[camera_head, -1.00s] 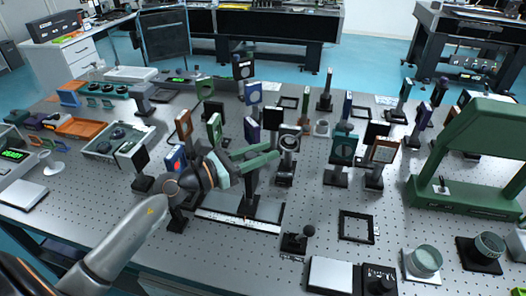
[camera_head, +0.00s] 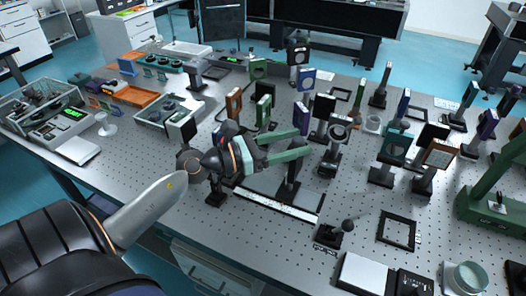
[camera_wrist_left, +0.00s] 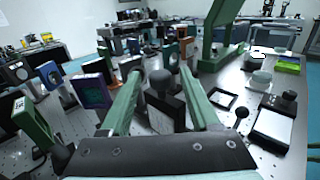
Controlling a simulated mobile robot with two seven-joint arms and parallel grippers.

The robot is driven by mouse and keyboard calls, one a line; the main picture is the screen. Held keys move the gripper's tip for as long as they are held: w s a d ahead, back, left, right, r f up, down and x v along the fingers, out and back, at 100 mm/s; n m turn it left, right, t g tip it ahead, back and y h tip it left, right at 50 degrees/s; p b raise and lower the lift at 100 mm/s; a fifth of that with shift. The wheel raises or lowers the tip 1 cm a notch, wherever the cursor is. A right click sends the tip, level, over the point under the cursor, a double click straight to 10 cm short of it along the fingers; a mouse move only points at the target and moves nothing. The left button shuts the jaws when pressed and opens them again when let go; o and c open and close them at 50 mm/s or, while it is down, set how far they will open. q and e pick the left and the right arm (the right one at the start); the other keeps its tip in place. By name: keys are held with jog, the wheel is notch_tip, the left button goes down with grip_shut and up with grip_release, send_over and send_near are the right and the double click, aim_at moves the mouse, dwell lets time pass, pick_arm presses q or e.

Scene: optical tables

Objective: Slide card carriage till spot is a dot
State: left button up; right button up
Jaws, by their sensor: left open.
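A long white scale strip (camera_head: 280,204) runs along the front of a low rail on the perforated table in the head view. A dark upright post (camera_head: 290,178), apparently part of the card carriage, stands behind it, partly hidden under my left gripper (camera_head: 300,143). That gripper has two green fingers, spread apart and pointing right. In the left wrist view my left gripper (camera_wrist_left: 162,78) is open, with a dark rounded knob (camera_wrist_left: 160,79) and a dark-edged pale panel (camera_wrist_left: 162,118) showing between the fingers. I cannot tell whether the fingers touch them. No light spot is clearly visible. My right gripper is not in view.
A black joystick-like knob (camera_head: 347,225) stands right of the strip, near a flat black frame (camera_head: 397,230). Mounted optics crowd behind the fingers, including a ring mount (camera_head: 338,133). A green stand (camera_head: 495,190) is at the right. Perforated table at the front left is free.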

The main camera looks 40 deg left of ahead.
pick_arm(q)
jog(key=b+v, duration=0.2)
jog(key=v, duration=0.6)
jog(key=shift+a, duration=0.1)
dwell(0.4)
